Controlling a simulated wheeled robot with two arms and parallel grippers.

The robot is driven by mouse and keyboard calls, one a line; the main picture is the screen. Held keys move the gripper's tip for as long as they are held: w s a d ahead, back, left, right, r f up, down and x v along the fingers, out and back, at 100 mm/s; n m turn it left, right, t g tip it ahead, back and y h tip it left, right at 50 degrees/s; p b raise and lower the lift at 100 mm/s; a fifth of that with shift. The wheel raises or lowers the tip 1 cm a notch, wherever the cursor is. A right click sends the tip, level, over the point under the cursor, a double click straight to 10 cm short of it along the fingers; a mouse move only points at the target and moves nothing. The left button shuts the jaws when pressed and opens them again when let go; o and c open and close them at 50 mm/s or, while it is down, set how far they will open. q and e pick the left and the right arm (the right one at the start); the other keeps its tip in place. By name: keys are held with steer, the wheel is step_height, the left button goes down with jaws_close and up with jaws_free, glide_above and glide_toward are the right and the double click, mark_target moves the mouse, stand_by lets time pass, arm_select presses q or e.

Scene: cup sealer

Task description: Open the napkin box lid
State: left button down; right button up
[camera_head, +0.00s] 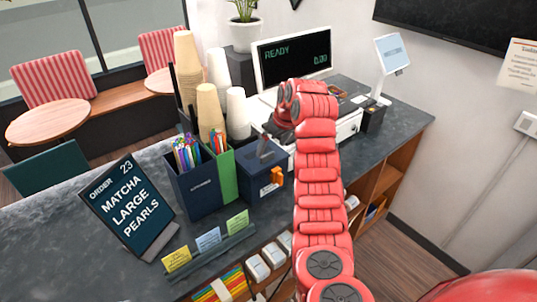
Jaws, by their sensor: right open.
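The dark blue box (258,186) that looks like the napkin box stands on the counter, just left of my red right arm. An orange piece (277,177) sits on its front right side. Its top is small and dark in the head view, and I cannot tell clearly how the lid lies. My right gripper (273,131) is open at the end of the arm, behind and above the box. The wrist partly hides its fingers, and I cannot tell whether they touch anything. My left gripper is not in view.
A blue and green holder (197,195) with colourful straws stands close left of the box. Stacked cups (209,108) stand behind. A register screen (292,58) and card terminal (391,55) are farther back. An order sign (127,206) and a card rack (209,254) stand nearer the front.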

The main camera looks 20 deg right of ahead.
mark_target(268, 155)
steer(key=p+x, duration=0.2)
steer(key=x, duration=0.2)
steer(key=shift+w+f, duration=0.1)
steer(key=shift+f, duration=0.05)
steer(key=shift+w+a+f, duration=0.1)
steer(key=shift+w+f, duration=0.1)
steer(key=shift+f, duration=0.4)
jaws_close()
